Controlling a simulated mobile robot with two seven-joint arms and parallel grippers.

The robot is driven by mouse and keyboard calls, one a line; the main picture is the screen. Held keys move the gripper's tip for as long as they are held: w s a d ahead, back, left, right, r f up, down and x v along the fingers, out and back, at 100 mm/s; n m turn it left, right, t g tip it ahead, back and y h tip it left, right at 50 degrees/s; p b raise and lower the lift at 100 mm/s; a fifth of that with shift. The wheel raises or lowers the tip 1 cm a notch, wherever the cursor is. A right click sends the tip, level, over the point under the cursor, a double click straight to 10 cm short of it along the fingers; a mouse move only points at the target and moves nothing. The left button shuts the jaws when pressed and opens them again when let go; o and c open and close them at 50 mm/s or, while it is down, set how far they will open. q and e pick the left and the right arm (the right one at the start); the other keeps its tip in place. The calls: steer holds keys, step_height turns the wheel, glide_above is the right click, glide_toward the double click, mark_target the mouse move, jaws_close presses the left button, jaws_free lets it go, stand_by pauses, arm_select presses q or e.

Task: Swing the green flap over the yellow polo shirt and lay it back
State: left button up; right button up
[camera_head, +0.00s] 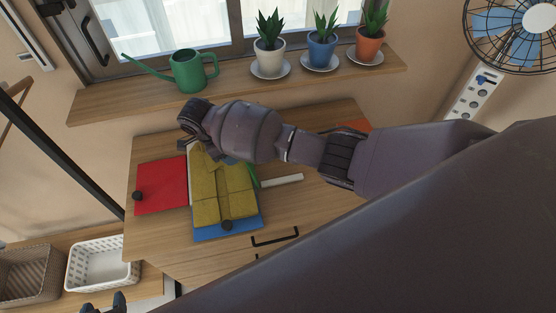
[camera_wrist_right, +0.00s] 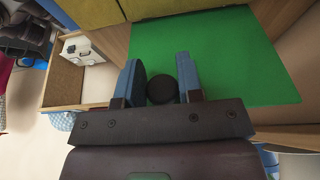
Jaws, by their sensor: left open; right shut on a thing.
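The yellow polo shirt (camera_head: 222,192) lies folded on the board, over its blue flap (camera_head: 215,232), beside the red flap (camera_head: 162,185). The green flap (camera_head: 253,177) shows only as a sliver right of the shirt; my right arm covers much of that area. In the right wrist view the green flap (camera_wrist_right: 220,60) is broad and flat-looking, with a yellow part (camera_wrist_right: 160,8) at the top edge. My right gripper (camera_wrist_right: 161,72) is shut on the flap's black knob (camera_wrist_right: 161,91). My left gripper (camera_head: 104,304) is open and empty at the bottom left, away from the board.
A sill above holds a green watering can (camera_head: 188,71) and potted plants (camera_head: 322,50). A white basket (camera_head: 103,263) and a grey one (camera_head: 30,275) stand lower left.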

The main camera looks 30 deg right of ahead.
steer(key=shift+s, duration=0.1)
steer(key=shift+s+d+r+y, duration=0.1)
steer(key=shift+d+r+y, duration=0.05)
steer(key=shift+d, duration=0.45)
steer(key=shift+s+d+r+y, duration=0.15)
steer(key=shift+d+r+y, duration=0.05)
steer(key=shift+d, duration=0.35)
steer(key=shift+s+d+r+y, duration=0.1)
steer(key=shift+d+r+y, duration=0.05)
steer(key=shift+d, duration=0.45)
steer(key=shift+t+y, duration=0.3)
steer(key=shift+y, duration=0.2)
steer(key=shift+s+d, duration=0.25)
steer(key=shift+d, duration=0.75)
steer(key=shift+s+d, duration=0.2)
steer(key=shift+d, duration=0.75)
steer(key=shift+y, duration=0.5)
steer(key=shift+s+d+f, duration=0.15)
steer(key=shift+d, duration=0.5)
steer(key=shift+s+d+f, duration=0.15)
steer(key=shift+d, duration=0.45)
steer(key=shift+s+d+f, duration=0.15)
steer(key=shift+d, duration=0.5)
